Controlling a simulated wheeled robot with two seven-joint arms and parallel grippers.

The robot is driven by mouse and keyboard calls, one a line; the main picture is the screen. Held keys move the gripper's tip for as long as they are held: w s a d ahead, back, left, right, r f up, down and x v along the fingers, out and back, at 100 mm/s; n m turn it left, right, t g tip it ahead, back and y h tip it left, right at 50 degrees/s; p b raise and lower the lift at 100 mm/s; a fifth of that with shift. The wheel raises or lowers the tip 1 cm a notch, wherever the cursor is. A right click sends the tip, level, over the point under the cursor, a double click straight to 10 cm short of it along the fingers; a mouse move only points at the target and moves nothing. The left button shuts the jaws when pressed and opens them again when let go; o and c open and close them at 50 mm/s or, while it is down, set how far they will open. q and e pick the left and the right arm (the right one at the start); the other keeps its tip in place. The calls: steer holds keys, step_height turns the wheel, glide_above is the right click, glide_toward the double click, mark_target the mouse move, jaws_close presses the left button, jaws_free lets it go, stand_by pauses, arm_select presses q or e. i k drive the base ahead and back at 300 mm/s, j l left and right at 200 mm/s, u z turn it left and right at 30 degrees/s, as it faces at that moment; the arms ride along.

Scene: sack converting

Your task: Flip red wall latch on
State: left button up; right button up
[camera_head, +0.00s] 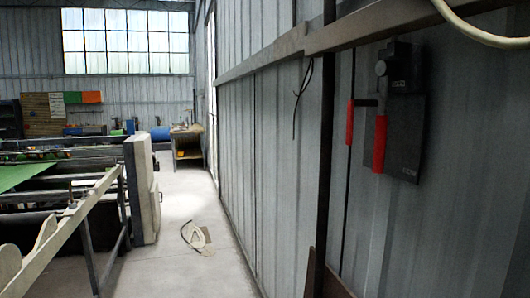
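The red wall latch is a dark box (407,125) on the grey corrugated wall at the right. A red upright handle (380,146) hangs at its left front, below a grey pivot. A second, thinner red grip (350,122) shows further left, joined by a short dark bar. Both red parts stand roughly upright. I cannot tell from this view whether the latch is on or off. Neither of my grippers is in view, and nothing touches the latch.
A beam (262,58) runs along the wall, with a dark post (325,150) left of the latch. A pale hose (478,34) crosses the top right. A machine with a rail (70,222) fills the left. A pale object (197,237) lies on the otherwise clear aisle floor.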

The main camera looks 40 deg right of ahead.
mark_target(352, 104)
steer(key=z, duration=1.75)
